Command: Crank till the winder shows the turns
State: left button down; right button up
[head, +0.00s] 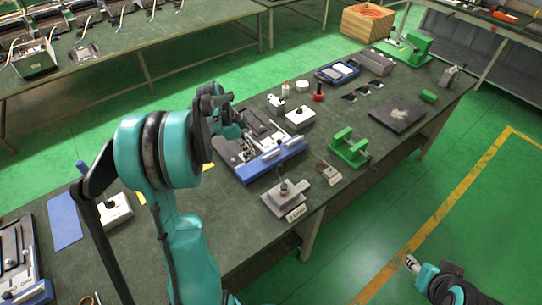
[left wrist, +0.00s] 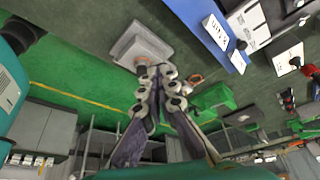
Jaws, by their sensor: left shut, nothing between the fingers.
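A grey machine with a blue front rail (head: 272,158) lies mid-bench in the head view; its blue front (left wrist: 214,45) also shows in the left wrist view. A grey block with an upright stem (head: 284,195) stands nearer the front edge, by a small label. A grey square block (left wrist: 140,42) lies just beyond my left fingers in the left wrist view. A green device (head: 350,147) stands to the right. I cannot tell which is the winder. My left gripper (left wrist: 160,75) is shut and empty. My right gripper (head: 411,263) is off the bench at lower right, its fingers too small to read.
A white box with a black knob (head: 300,117) and a red knob (head: 318,92) stand behind the machine. A dark plate (head: 397,114) lies at the right. A blue mat (head: 65,218) lies at the left. The floor right of the bench is clear.

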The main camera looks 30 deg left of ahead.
pick_arm(q)
jog(key=w+d+f+b, duration=0.2)
jog(key=w+d+f, duration=0.2)
jog(key=f, duration=0.5)
jog(key=shift+d, duration=1.05)
jog(key=shift+w+d+m+g+b, duration=0.15)
jog(key=shift+w+d+m+b, duration=0.1)
jog(key=shift+w+m, duration=0.2)
jog(key=shift+w+d+m+g+b, duration=0.2)
jog(key=shift+w+m, duration=0.15)
jog(key=shift+w, duration=0.2)
jog(key=shift+s, duration=0.1)
